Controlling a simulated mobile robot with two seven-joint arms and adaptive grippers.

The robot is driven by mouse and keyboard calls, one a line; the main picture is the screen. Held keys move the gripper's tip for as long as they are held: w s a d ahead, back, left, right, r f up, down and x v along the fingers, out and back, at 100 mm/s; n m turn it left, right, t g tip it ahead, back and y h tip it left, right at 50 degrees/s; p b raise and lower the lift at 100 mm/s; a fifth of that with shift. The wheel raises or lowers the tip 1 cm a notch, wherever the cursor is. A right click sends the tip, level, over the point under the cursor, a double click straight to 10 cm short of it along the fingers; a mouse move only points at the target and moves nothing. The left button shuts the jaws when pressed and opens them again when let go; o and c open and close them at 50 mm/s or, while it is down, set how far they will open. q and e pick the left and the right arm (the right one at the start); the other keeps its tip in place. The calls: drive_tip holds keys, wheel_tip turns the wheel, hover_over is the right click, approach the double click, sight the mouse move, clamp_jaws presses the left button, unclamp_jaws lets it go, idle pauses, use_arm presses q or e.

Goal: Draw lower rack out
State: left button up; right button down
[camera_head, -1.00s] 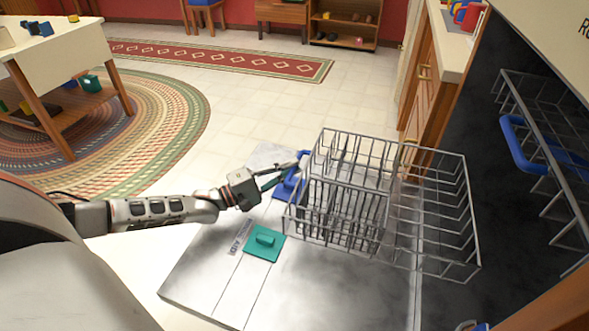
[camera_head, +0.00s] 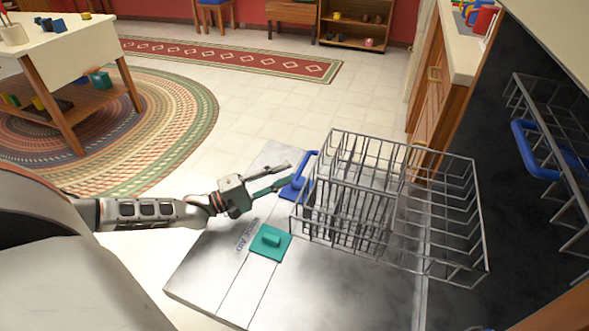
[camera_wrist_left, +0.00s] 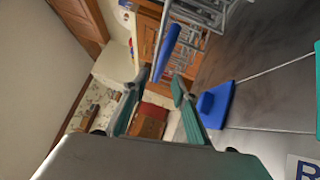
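The lower rack (camera_head: 430,235) is a grey wire basket, extended over the open dishwasher door (camera_head: 200,285). Its blue handle (camera_head: 307,166) is at the rack's left end; the handle also shows in the left wrist view (camera_wrist_left: 166,50). My left gripper (camera_head: 288,172) is just left of the handle. Its two green-grey fingers are spread, with nothing held between them. In the left wrist view the open fingertips (camera_wrist_left: 160,84) point toward the handle, which appears just beyond them. My right gripper is not in view.
The upper rack (camera_head: 560,130) with a blue handle is inside the dishwasher at right. Wooden cabinets (camera_head: 433,90) stand behind. The tiled floor (camera_head: 240,110) beyond the door is clear.

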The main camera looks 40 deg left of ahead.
use_arm(q)
drive_tip(key=r+v, duration=0.1)
drive_tip(key=v, duration=0.6)
drive_tip(key=shift+f, duration=0.45)
drive_tip(key=shift+s+a, duration=0.1)
